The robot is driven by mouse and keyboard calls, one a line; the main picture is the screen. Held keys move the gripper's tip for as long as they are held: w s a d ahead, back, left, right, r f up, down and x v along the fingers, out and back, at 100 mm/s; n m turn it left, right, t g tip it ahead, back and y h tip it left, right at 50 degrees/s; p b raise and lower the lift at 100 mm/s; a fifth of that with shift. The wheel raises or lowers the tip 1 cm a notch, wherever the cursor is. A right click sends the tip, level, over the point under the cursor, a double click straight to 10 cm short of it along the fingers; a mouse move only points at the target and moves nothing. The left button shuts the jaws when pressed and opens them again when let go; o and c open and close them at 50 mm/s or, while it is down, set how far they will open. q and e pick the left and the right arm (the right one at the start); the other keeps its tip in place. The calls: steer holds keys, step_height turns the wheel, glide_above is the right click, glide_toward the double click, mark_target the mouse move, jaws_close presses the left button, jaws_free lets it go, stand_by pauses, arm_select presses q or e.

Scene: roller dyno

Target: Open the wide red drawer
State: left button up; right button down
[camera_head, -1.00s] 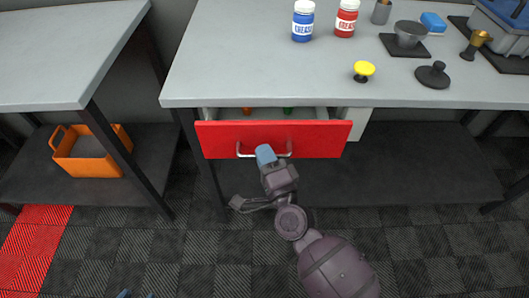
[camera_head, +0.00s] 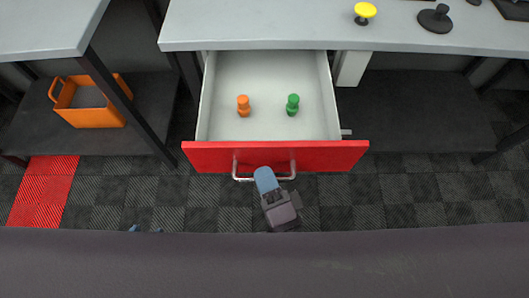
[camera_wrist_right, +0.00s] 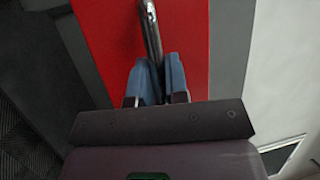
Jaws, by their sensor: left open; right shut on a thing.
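The wide red drawer (camera_head: 215,157) is pulled well out from under the grey bench, and its pale interior shows. An orange peg-like piece (camera_head: 243,106) and a green one (camera_head: 292,105) stand inside it. My right gripper (camera_head: 265,178) is at the drawer's metal handle (camera_head: 236,166), near the middle of its bar. In the right wrist view the blue fingers of my right gripper (camera_wrist_right: 157,82) are shut on the handle bar (camera_wrist_right: 151,35), in front of the red face (camera_wrist_right: 100,30). Only the blue fingertips of my left gripper (camera_head: 146,229) show at the lower left, apart and empty.
The grey bench top (camera_head: 270,25) carries a yellow knob (camera_head: 365,12) and a dark round-knobbed piece (camera_head: 436,17). An orange bin (camera_head: 95,112) sits on the lower shelf at left. Checkered floor lies in front of the drawer. A dark part of mine crosses the bottom.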

arm_select(q)
steer(key=shift+w+r, duration=0.15)
steer(key=shift+w, duration=0.15)
arm_select(e)
steer(key=shift+s, duration=0.9)
arm_select(q)
steer(key=shift+w, duration=0.1)
arm_select(e)
steer(key=c, duration=1.1)
jaws_free()
steer(key=shift+c, duration=0.2)
arm_select(q)
steer(key=shift+s, duration=0.2)
steer(key=shift+w+r, duration=0.1)
steer(key=shift+w, duration=0.1)
arm_select(e)
steer(key=v, duration=1)
steer(key=shift+s+d, duration=0.2)
steer(key=shift+s, duration=0.15)
